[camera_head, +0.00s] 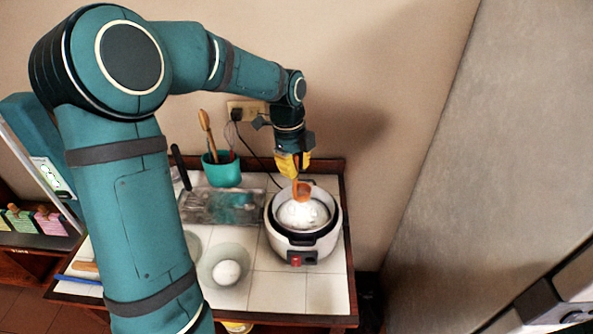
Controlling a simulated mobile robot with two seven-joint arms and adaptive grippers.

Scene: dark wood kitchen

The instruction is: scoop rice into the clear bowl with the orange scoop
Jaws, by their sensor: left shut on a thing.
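My left gripper (293,165), with yellow fingertips, points down and is shut on the orange scoop (302,191). The scoop's lower end is at the white rice (303,213) in the open rice cooker (277,240); its tip is hard to make out, so I cannot tell how deep it sits or whether it holds rice. The clear bowl (213,284) stands on the tiled top, left of and nearer than the cooker, with a small white mound of rice (227,272) in it. My right gripper is not in view.
A teal cup (223,174) with utensils stands at the back, left of the cooker. A grey translucent tray (205,206) lies in front of it. The cooker's cord runs to a wall outlet (247,111). Bare tiles (277,292) lie in front of the cooker. A grey panel (500,170) rises at right.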

